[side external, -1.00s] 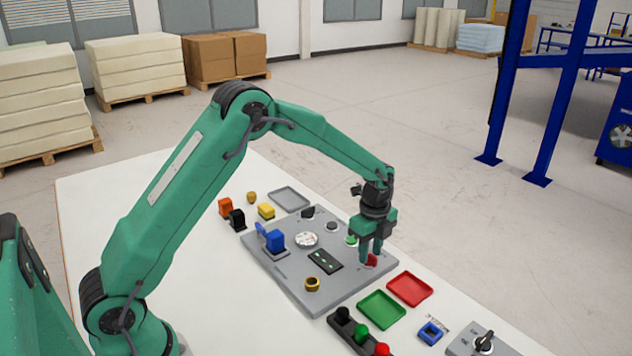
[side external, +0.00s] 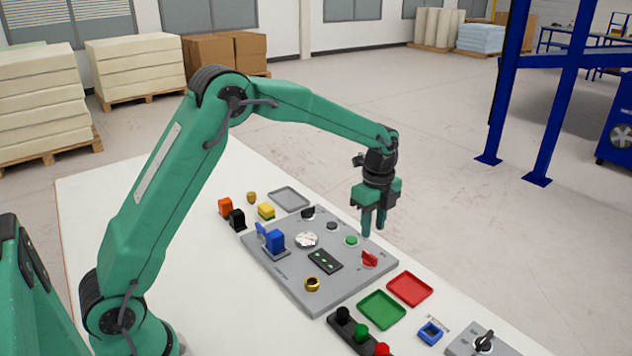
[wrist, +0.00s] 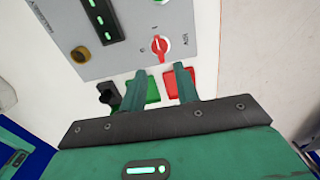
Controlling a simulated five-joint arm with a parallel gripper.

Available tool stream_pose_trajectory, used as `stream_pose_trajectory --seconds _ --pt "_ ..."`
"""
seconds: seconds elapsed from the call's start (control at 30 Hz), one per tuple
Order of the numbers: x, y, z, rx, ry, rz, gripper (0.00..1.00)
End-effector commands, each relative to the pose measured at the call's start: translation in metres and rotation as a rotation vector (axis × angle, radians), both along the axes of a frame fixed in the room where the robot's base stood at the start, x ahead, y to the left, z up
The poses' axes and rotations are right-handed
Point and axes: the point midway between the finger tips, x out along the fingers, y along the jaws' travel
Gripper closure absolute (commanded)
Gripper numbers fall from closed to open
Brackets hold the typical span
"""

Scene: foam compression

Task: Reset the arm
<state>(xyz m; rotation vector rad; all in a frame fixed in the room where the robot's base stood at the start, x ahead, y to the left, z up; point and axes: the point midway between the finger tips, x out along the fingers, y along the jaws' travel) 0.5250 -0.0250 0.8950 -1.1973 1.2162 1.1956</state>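My gripper (side external: 373,231) hangs in the air above the grey panel (side external: 300,286), fingers pointing down. Its two green fingers stand apart with an empty gap between them, as the wrist view (wrist: 160,70) also shows. A red rotary knob (side external: 369,259) sits on the panel below the fingers and does not touch them. In the wrist view the red knob (wrist: 160,44) stands upright on a white dial, just beyond the fingertips.
The panel also carries a blue switch (side external: 274,240), a green button (side external: 351,241), a dark indicator strip (side external: 325,261) and a brass ring (side external: 312,284). Green (side external: 381,309) and red (side external: 409,289) trays lie in front. A button box (side external: 360,334) stands near the front.

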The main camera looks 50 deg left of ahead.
Motion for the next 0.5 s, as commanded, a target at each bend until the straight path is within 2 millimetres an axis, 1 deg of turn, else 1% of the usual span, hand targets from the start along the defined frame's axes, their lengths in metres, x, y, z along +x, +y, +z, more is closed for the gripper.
stream_pose_trajectory --seconds 0.27,0.37,0.5 --pt "-0.001 0.0 0.002 0.0 -0.003 0.008 0.69" --pt "-0.004 0.001 0.008 0.0 -0.011 0.03 0.69" --pt "-0.014 0.002 0.025 -0.003 -0.033 0.095 0.69"
